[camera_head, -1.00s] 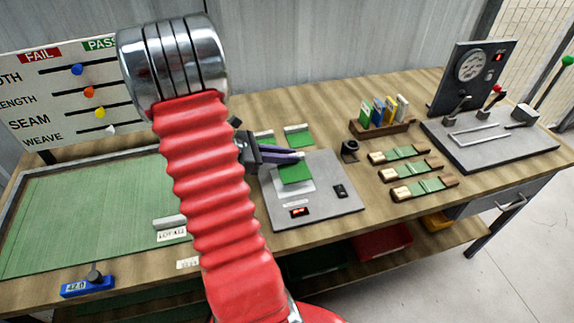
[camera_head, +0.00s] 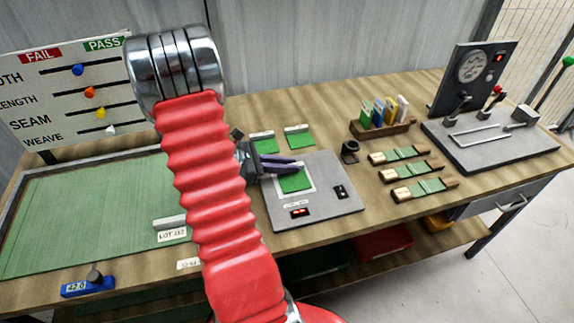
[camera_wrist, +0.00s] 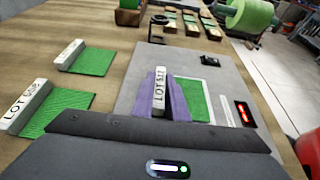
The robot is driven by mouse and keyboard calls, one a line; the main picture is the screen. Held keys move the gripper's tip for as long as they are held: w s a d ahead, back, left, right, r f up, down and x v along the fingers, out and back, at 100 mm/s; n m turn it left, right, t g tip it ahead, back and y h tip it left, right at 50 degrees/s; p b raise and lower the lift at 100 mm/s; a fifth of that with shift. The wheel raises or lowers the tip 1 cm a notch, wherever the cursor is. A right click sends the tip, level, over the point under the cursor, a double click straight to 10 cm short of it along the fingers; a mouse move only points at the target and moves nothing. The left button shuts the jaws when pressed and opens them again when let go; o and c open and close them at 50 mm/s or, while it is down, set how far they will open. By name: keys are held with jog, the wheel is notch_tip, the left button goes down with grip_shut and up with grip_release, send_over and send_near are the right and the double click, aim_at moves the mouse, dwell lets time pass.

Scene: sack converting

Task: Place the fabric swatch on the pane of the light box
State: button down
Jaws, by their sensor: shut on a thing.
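The light box (camera_head: 345,207) is a flat grey unit on the bench with a lit white pane (camera_head: 310,178). The green fabric swatch (camera_head: 295,184) lies over the pane, with white margin showing around it. In the wrist view the swatch (camera_wrist: 194,100) is flat, inside the pane's border (camera_wrist: 208,88). My gripper (camera_head: 297,166) is shut on the swatch's white label bar, marked LOT, which stands between its purple fingers (camera_wrist: 165,98). The fingers hide the swatch's near edge. I cannot tell whether the swatch touches the pane.
Two more green swatches with white label bars lie beside the light box, one nearer (camera_wrist: 60,110) and one farther (camera_wrist: 90,60). A card rack (camera_head: 383,130) stands behind.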

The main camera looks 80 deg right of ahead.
jog(key=shift+f, duration=0.1)
jog(key=c, duration=1.7)
grip_release()
jog(key=shift+c, duration=0.2)
jog(key=shift+w+r, duration=0.2)
jog(key=v, duration=1.1)
jog(key=shift+w+a+r, duration=0.1)
jog(key=shift+w+a, duration=0.1)
jog(key=shift+w, duration=0.05)
